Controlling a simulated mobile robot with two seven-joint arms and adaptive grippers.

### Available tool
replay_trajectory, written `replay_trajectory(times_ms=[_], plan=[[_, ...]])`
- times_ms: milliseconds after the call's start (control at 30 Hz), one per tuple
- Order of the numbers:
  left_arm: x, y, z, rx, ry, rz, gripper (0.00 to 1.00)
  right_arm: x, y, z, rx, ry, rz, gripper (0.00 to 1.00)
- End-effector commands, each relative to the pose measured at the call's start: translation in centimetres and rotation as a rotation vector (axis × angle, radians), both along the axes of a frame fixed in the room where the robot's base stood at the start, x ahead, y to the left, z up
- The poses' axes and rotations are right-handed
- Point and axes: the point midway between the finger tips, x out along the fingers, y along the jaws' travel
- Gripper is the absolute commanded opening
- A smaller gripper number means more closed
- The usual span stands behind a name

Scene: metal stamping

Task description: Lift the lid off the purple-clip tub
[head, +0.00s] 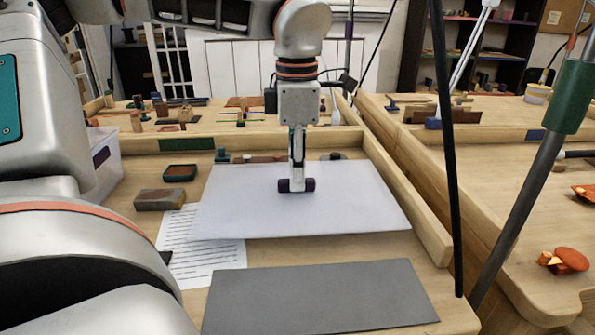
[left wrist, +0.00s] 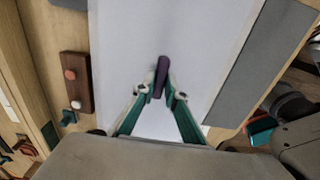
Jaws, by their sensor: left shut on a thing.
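My left gripper (head: 297,184) points straight down over the middle of the bench, shut on a short dark purple bar. The purple bar (head: 310,185) lies crosswise between the fingertips; it also shows in the left wrist view (left wrist: 162,72). A large flat white panel (head: 340,205) is right below the bar. I cannot tell whether the bar is fixed to the panel, or whether the panel is raised. A clear tub (head: 108,178) with a dark purple clip (head: 101,157) stands at the left, partly hidden by my arm. My right gripper is not in view.
A printed sheet (head: 205,258) is partly under the white panel. A grey mat (head: 320,297) lies in front. A brown block (head: 160,199) and a dark pad (head: 180,172) lie left. A wooden rail (head: 405,205) borders the right. Small tools line the back.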

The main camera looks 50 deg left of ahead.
Motion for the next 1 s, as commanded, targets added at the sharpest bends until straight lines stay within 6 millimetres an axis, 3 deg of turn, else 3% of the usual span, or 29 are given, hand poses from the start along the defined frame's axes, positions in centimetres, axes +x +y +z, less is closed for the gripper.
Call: replay_trajectory(times_ms=[533,1000], plan=[[-0.02,-0.02,0.12,0.000,-0.001,0.000,0.00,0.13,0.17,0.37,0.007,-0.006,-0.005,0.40],[-0.05,-0.03,-0.50,-0.001,-0.001,0.000,0.00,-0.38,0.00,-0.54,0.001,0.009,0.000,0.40]])
